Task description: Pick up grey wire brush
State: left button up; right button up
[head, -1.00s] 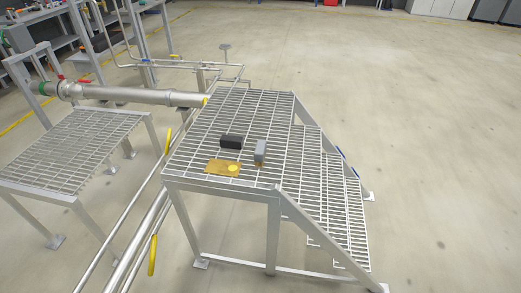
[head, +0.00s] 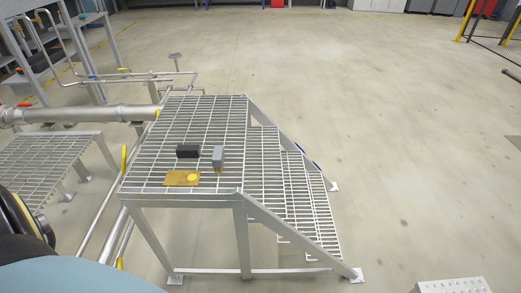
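A small grey block with a brownish lower part, likely the grey wire brush (head: 218,154), stands on the metal grating platform (head: 165,125). A black block (head: 188,151) lies just left of it. A flat yellow-brown plate (head: 178,178) with a bright yellow round spot (head: 193,177) lies in front of them near the platform's front edge. Neither of my grippers shows; only a part of my own body fills the lower left corner.
Grated steps with a sloping rail (head: 295,230) descend on the platform's right. A large pipe (head: 80,114) and a lower grating (head: 45,150) lie to the left. A pale perforated step (head: 450,286) shows at lower right. Open floor (head: 400,130) spreads to the right.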

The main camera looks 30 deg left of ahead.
aim_at(217, 160)
jog(key=z, duration=0.1)
jog(key=i, duration=0.6)
jog(key=u, duration=2.3)
